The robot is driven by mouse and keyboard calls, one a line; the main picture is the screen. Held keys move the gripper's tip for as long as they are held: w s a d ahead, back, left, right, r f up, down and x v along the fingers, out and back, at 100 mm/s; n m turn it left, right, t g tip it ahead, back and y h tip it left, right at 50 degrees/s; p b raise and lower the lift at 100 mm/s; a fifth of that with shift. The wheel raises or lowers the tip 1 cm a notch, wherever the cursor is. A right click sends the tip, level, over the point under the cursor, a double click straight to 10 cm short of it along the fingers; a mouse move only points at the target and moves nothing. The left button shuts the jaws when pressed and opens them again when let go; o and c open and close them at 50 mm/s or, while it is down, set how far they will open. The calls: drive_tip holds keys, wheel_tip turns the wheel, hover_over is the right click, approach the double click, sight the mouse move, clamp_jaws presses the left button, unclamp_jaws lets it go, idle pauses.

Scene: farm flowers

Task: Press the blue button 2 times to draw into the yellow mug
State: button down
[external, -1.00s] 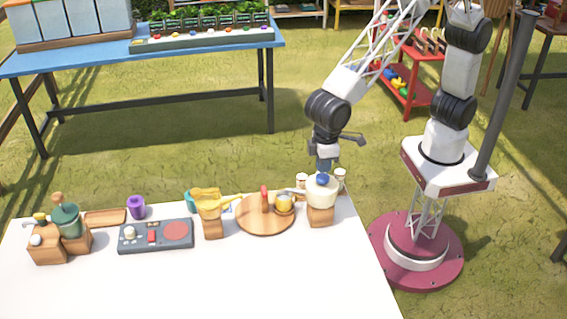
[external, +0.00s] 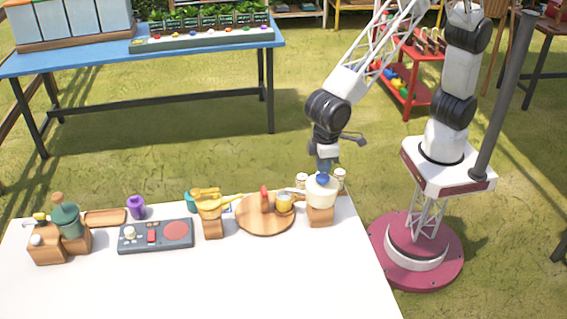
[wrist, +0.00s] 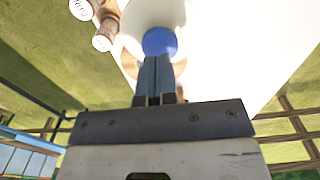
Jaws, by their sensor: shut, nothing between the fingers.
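The blue button (external: 322,178) sits on top of a white, round-topped dispenser (external: 321,193) with a wooden base, at the table's back right. The dispenser's spout points left, toward the yellow mug (external: 284,204). The mug stands upright on a round wooden board, near the spout's end. My gripper (external: 324,168) is shut and empty, pointing down right over the button. In the wrist view, the closed fingertips (wrist: 158,62) overlap the lower edge of the blue button (wrist: 159,41). I cannot tell whether they touch it. The mug's inside is hidden.
The round wooden board (external: 250,225) also holds a red-topped item (external: 264,197). Two small jars (external: 340,175) stand behind the dispenser. A yellow-topped dispenser (external: 208,205), a grey hotplate panel (external: 156,236) and a purple cup (external: 136,206) are farther left. The table's front is clear.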

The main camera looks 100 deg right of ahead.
drive_tip(key=shift+r, duration=0.1)
drive_tip(key=shift+r, duration=2.9)
drive_tip(key=shift+d, duration=0.1)
drive_tip(key=s+d+r, duration=0.3)
drive_tip(key=s+d, duration=0.2)
drive_tip(key=d, duration=0.2)
drive_tip(key=s+d+r+t, duration=0.1)
drive_tip(key=s+d+r, duration=0.25)
drive_tip(key=d, duration=0.45)
drive_tip(key=s+d+r, duration=0.3)
drive_tip(key=s+d, duration=0.2)
drive_tip(key=d, duration=0.2)
drive_tip(key=s+d+f, duration=0.1)
drive_tip(key=s+d, duration=0.6)
drive_tip(key=s, duration=0.4)
drive_tip(key=s+d+f+t, duration=0.1)
drive_tip(key=s+d, duration=0.6)
drive_tip(key=s, duration=0.5)
drive_tip(key=shift+d+f+t, duration=0.15)
drive_tip(key=shift+d+t, duration=0.15)
drive_tip(key=shift+d, duration=0.05)
